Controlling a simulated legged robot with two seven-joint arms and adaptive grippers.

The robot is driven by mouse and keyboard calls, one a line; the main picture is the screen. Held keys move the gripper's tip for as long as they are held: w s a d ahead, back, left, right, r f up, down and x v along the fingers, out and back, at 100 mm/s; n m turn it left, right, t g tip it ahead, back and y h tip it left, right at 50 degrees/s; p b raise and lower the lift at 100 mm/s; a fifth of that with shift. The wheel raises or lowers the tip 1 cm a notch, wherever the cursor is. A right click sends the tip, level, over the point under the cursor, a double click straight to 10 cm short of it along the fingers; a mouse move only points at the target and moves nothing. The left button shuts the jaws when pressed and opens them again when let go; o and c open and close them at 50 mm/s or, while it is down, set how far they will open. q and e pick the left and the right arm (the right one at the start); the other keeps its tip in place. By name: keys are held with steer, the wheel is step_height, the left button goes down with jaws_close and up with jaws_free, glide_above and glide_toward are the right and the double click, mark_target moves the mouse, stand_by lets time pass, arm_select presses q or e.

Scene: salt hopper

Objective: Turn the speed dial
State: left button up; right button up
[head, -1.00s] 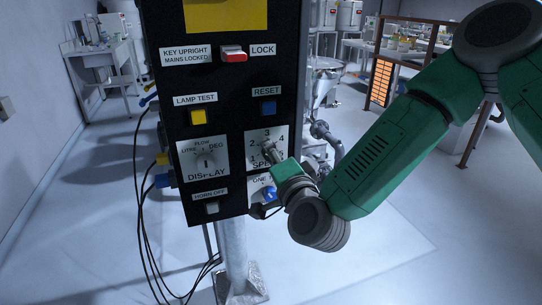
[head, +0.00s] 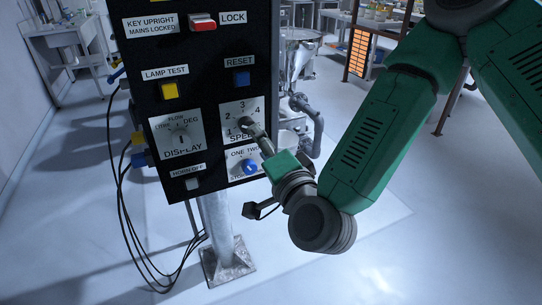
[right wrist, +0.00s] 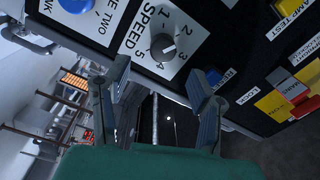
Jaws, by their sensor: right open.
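The speed dial (right wrist: 163,47) is a round dark grey knob on a white plate marked SPEED with numbers around it. In the right wrist view it is uncovered, with its light pointer line toward the 2 and 3 side. In the head view the dial (head: 245,123) is partly hidden by my fingers. My right gripper (head: 254,132) reaches it from the lower right. In the right wrist view my right gripper (right wrist: 158,76) is open, its two fingers apart with nothing between them. The knob lies just beyond the fingertips, and I see no contact there. My left gripper is out of view.
The black control panel (head: 207,115) stands on a metal post (head: 220,230). Around the dial are the display dial (head: 180,137), blue reset button (head: 241,78) and blue one/two switch (head: 249,167). Cables hang at left. Pipes stand behind at right; floor in front is clear.

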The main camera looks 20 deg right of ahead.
steer(key=s, duration=0.5)
steer(key=shift+d+f, duration=0.15)
steer(key=s+f+n+g+y, duration=0.1)
steer(key=s+f+n+g, duration=0.4)
steer(key=f, duration=0.7)
steer(key=s+f+n+g+y, duration=0.1)
steer(key=s+f+n+g, duration=0.35)
steer(key=f, duration=0.75)
steer(key=s+d+f+n+g+h, duration=0.1)
steer(key=s+d+f+n+g, duration=0.1)
steer(key=s+d+f+g, duration=0.2)
steer(key=s+d+f+n+g+h, duration=0.2)
steer(key=s+d+f+g, duration=0.2)
steer(key=s, duration=0.7)
steer(key=d+f, duration=0.1)
steer(key=d, duration=0.1)
steer(key=shift+d, duration=0.3)
steer(key=shift+w, duration=0.1)
